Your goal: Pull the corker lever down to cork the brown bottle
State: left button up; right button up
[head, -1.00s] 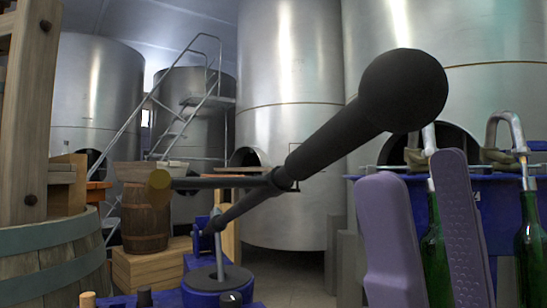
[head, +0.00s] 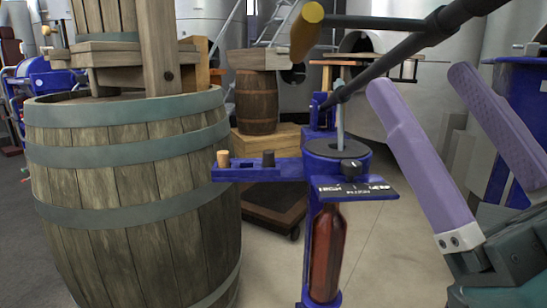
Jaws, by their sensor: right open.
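The blue corker (head: 318,168) stands in the middle of the head view. Its dark lever (head: 412,45) slants up to the right, and its far end runs out of the picture at the top. The brown bottle (head: 327,250) stands upright in the corker, under the head. My right gripper (head: 432,95) is at the right, with two purple fingers spread wide apart and nothing between them. The finger tips are below and to the right of the lever, apart from it as far as I can tell. My left gripper is not in view.
A large wooden barrel (head: 130,180) stands close at the left of the corker. A small barrel (head: 257,102) sits on a wooden crate (head: 268,140) behind. A cork (head: 223,158) stands on the corker's side arm. Open floor (head: 385,245) lies right of the bottle.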

notch_tip(320, 180, down, 17)
jog(key=d+m+g+h, duration=0.2)
jog(key=m+g+h, duration=0.2)
jog(key=g+h, duration=0.55)
jog(key=s+d+f+m+g+h, duration=0.1)
jog(key=s+d+f+g, duration=0.1)
jog(key=s+f+g, duration=0.45)
jog(key=s+d+f+m+g+h, duration=0.15)
jog(key=s+g, duration=0.25)
jog(key=s, duration=0.6)
notch_tip(320, 180, up, 73)
jog(key=y+p, duration=0.1)
jog(key=p, duration=7.2)
jog(key=shift+d+r+n+g, duration=0.15)
jog(key=shift+d+n+g, duration=0.15)
jog(key=shift+d+n, duration=0.15)
